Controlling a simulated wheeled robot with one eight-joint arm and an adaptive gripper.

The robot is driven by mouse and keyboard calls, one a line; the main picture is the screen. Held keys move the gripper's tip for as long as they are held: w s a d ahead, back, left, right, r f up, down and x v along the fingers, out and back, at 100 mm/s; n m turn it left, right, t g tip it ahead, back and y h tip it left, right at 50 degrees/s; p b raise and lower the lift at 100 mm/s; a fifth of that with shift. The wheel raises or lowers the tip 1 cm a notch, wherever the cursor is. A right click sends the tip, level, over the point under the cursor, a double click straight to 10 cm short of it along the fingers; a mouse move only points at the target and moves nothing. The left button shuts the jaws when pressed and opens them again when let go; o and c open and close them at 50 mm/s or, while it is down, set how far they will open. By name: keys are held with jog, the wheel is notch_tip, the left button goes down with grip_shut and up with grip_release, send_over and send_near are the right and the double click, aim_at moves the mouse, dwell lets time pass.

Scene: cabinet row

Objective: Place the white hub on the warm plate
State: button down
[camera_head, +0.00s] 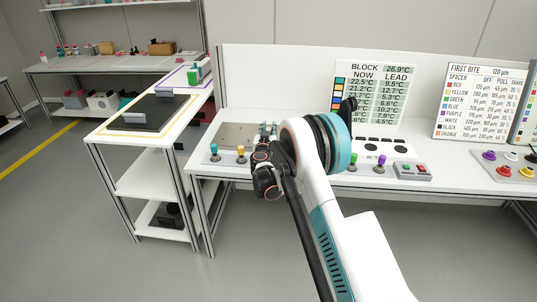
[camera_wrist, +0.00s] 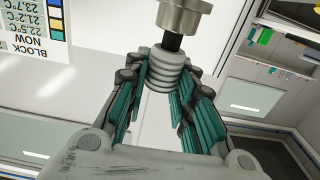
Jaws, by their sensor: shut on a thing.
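My gripper (camera_wrist: 160,85) is shut on a pale grey-white, ribbed round piece, which I take as the white hub (camera_wrist: 162,72). A dark stem (camera_wrist: 172,43) and a metal cylinder (camera_wrist: 180,15) show just beyond the hub in the wrist view; I cannot tell if they are joined to it. In the head view my gripper (camera_head: 268,131) is over the middle bench, and the hub cannot be made out there. A flat beige-grey plate (camera_head: 236,132) lies on that bench left of my gripper. Which plate is the warm one is not clear.
A dark slab (camera_head: 160,108) with a grey block (camera_head: 136,117) lies on the left side table. Teal (camera_head: 214,149) and yellow (camera_head: 240,151) knobs stand at the bench's front left. A temperature board (camera_head: 375,92) stands behind.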

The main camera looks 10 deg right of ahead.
notch_tip(320, 180, down, 10)
jog(key=b, duration=0.3)
jog(key=shift+r, duration=0.1)
jog(key=c, duration=1.3)
grip_release()
jog(key=shift+c, duration=0.2)
jog(key=shift+f, duration=0.2)
